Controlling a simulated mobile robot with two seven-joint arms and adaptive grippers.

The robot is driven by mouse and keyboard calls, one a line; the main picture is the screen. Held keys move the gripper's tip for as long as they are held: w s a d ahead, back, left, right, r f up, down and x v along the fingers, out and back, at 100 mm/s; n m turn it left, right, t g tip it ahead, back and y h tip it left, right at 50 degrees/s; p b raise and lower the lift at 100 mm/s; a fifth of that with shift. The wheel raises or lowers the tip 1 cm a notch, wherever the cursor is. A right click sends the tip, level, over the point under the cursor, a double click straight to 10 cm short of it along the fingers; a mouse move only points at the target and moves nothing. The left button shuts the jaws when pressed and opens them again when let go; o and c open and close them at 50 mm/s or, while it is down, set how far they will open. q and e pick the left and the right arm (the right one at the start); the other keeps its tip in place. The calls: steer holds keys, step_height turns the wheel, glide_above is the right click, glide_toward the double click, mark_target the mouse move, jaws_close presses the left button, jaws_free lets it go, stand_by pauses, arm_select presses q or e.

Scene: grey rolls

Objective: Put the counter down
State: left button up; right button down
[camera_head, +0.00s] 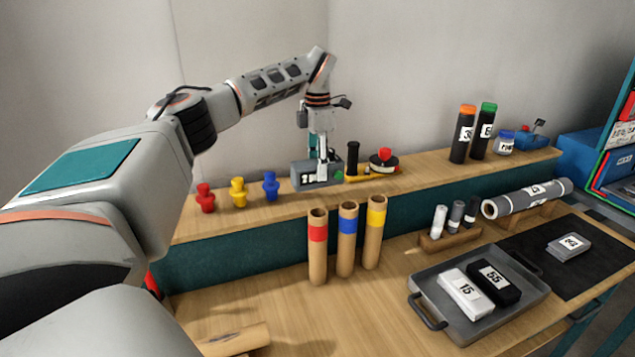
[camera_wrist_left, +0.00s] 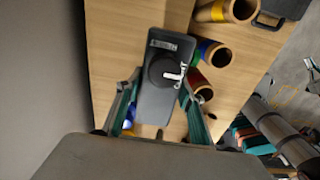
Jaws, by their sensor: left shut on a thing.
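The counter (camera_head: 305,176) is a small grey box with a number window, at the back of the raised wooden shelf. My left gripper (camera_head: 322,164) reaches down to it from above and is shut on it. In the left wrist view the counter (camera_wrist_left: 152,105) lies between the two fingers, with a round black knob and a white mark on top. Its underside is at or very near the shelf; I cannot tell whether it touches. My right gripper is not in view.
Red, yellow and blue pegs (camera_head: 238,192) stand left of the counter. A black-handled tool and a red-topped round item (camera_head: 384,161) are close on its right. Three cardboard tubes (camera_head: 346,240) stand in front. A grey tray (camera_head: 432,290) is on the lower table.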

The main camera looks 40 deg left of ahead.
mark_target(317, 182)
arm_select(q)
steer(key=shift+f, duration=2.4)
steer(key=shift+f, duration=0.1)
steer(key=o, duration=1.3)
step_height(317, 182, up, 12)
steer(key=shift+r, duration=0.1)
